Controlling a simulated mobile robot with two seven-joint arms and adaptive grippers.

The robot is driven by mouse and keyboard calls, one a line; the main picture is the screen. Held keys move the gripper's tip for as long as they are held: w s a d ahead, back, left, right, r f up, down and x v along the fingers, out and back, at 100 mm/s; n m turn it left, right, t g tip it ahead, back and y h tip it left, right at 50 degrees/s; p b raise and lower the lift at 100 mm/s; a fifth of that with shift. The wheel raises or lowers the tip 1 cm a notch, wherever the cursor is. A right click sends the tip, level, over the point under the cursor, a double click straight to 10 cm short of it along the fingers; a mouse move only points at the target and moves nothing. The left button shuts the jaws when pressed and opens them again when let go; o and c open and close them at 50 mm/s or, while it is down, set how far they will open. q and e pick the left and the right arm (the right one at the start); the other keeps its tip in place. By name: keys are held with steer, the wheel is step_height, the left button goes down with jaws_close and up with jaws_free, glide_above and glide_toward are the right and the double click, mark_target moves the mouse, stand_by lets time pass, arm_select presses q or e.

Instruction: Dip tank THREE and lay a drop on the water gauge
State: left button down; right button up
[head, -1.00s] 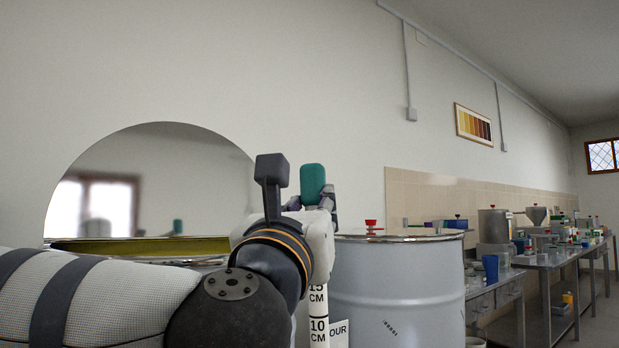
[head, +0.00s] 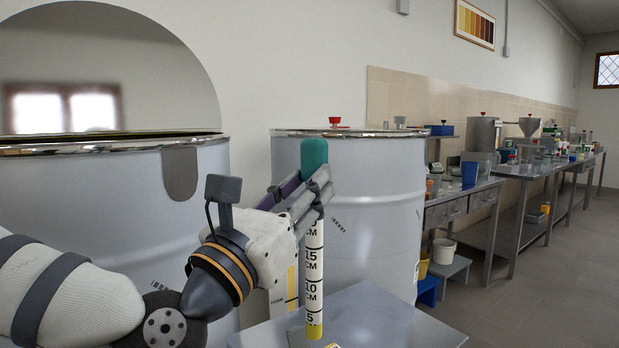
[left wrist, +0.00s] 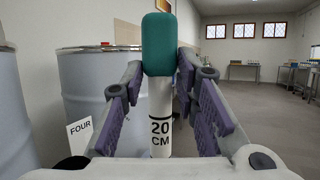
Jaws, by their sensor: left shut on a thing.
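My left gripper (head: 314,185) is shut on the dipstick, just below its teal handle (head: 314,156). The dipstick (head: 314,262) is white with black centimetre marks and a yellow lower end; it hangs about upright. In the left wrist view the teal handle (left wrist: 159,43) rises between the purple-padded fingers (left wrist: 165,100), with the 20 CM mark below. The dipstick's lower end shows in front of a grey metal stand top (head: 385,318); whether it touches is unclear. A yellow-and-white piece lies by it, mostly cut off. An open tank (head: 100,200) is at left, its label unseen. My right gripper is not in view.
A closed grey drum (head: 375,200) with a red knob (head: 334,122) stands behind the dipstick. A FOUR sign (left wrist: 80,133) shows in the left wrist view. A round raised lid (head: 100,75) is at left. Cluttered benches (head: 520,172) line the wall; the floor at right is clear.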

arm_select(q)
steer(key=shift+f+b, duration=1.2)
steer(key=shift+f, duration=1.55)
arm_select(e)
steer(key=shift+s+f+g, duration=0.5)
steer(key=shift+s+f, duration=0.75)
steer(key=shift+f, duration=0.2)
arm_select(q)
steer(key=shift+f+b, duration=0.3)
steer(key=shift+f, duration=0.2)
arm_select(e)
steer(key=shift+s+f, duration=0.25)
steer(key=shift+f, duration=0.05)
arm_select(q)
steer(key=shift+r, duration=0.1)
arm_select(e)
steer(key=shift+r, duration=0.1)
arm_select(q)
steer(key=shift+s+r+p, duration=0.1)
steer(key=shift+r+p, duration=1.6)
steer(key=shift+r, duration=1.85)
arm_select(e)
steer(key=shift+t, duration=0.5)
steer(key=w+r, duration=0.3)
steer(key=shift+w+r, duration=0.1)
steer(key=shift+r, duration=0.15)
arm_select(q)
steer(key=shift+f, duration=0.1)
